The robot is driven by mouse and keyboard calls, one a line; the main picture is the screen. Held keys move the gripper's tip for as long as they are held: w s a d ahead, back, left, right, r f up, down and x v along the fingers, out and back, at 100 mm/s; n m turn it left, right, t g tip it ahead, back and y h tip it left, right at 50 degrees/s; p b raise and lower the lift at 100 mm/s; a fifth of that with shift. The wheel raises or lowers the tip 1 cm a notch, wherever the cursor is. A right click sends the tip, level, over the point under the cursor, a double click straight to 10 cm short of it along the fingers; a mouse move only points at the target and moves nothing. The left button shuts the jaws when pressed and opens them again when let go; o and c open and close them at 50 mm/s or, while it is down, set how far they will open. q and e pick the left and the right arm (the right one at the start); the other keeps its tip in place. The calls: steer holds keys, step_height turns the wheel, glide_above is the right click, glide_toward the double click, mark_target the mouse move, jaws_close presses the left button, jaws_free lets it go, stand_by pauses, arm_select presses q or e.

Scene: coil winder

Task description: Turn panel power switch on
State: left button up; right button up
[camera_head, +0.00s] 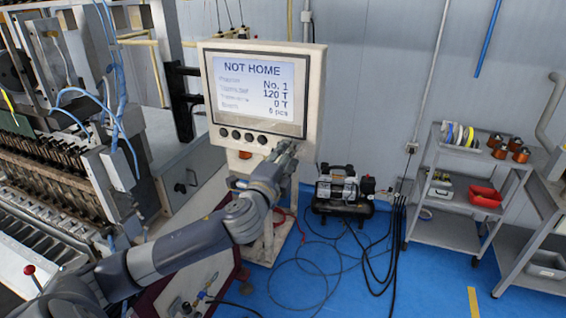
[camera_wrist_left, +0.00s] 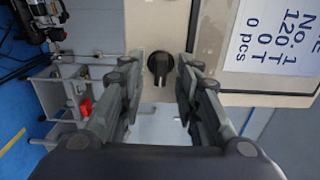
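The control panel (camera_head: 315,85) is a beige box with a lit screen (camera_head: 258,90) reading "NOT HOME". Several dark round knobs (camera_head: 236,135) sit in a row under the screen. My left gripper (camera_head: 285,152) is at the panel's lower right corner. In the left wrist view my left gripper (camera_wrist_left: 158,75) is open and empty. A black rotary knob (camera_wrist_left: 160,66) on the beige panel face (camera_wrist_left: 155,28) shows between its fingertips, apart from both. I cannot tell which knob of the row this is. My right gripper is in neither view.
The coil winding machine (camera_head: 60,180) with blue hoses stands at the left. A small black compressor (camera_head: 343,190) is on the blue floor behind the panel, with loose cables. A grey shelf cart (camera_head: 450,205) stands at the right.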

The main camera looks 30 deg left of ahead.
arm_select(q)
steer(key=v, duration=1.2)
steer(key=shift+w, duration=0.1)
